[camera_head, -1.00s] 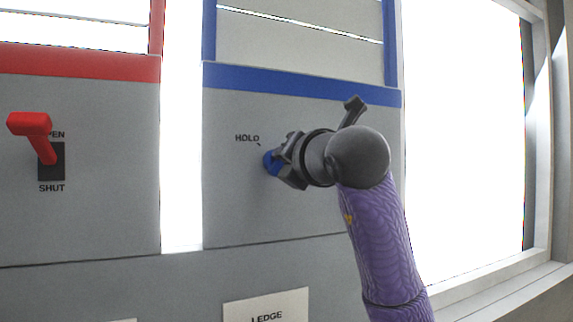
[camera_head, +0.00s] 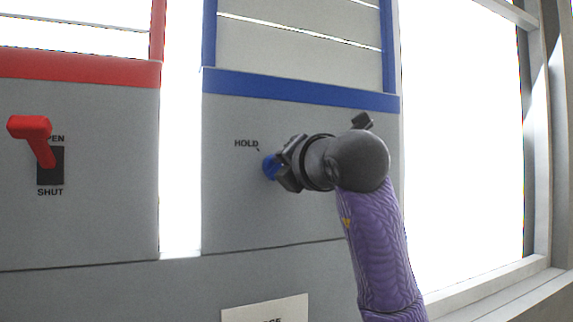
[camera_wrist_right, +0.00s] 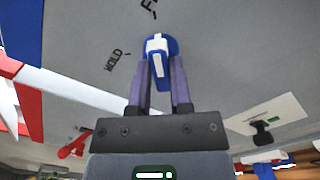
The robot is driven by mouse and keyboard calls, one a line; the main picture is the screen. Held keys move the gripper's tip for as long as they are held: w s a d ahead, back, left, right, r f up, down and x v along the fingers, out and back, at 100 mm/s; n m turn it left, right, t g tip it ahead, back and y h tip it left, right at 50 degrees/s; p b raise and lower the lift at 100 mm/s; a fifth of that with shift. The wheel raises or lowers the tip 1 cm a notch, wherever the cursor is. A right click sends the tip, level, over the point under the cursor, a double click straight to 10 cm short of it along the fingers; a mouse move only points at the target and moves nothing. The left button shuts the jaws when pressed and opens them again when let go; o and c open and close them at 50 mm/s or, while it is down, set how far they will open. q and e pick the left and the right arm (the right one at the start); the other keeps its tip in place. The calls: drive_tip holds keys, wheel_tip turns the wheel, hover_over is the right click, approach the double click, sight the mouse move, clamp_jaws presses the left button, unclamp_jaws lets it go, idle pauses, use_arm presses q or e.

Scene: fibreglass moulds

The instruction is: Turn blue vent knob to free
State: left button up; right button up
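The blue vent knob (camera_head: 270,167) sits on the grey panel under the blue frame, right of and below the HOLD label. In the right wrist view the blue knob (camera_wrist_right: 160,62) carries a white stripe running up roughly toward the tick beside a cut-off label that starts with F. My right gripper (camera_head: 283,165) is at the knob, and its wrist hides much of the panel to the right. In the wrist view the two purple fingers of my right gripper (camera_wrist_right: 160,75) close on both sides of the knob's raised grip. My left gripper is not in view.
A red lever (camera_head: 32,135) with OPEN and SHUT labels sticks out from the panel at the left. A white label plate (camera_head: 265,310) is below the blue-framed panel. A bright window opening (camera_head: 460,140) lies to the right of my arm.

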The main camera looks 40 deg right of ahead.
drive_tip(key=o, duration=0.4)
drive_tip(key=shift+s, duration=0.1)
drive_tip(key=b+v, duration=0.3)
drive_tip(key=v, duration=0.7)
drive_tip(key=shift+d, duration=0.1)
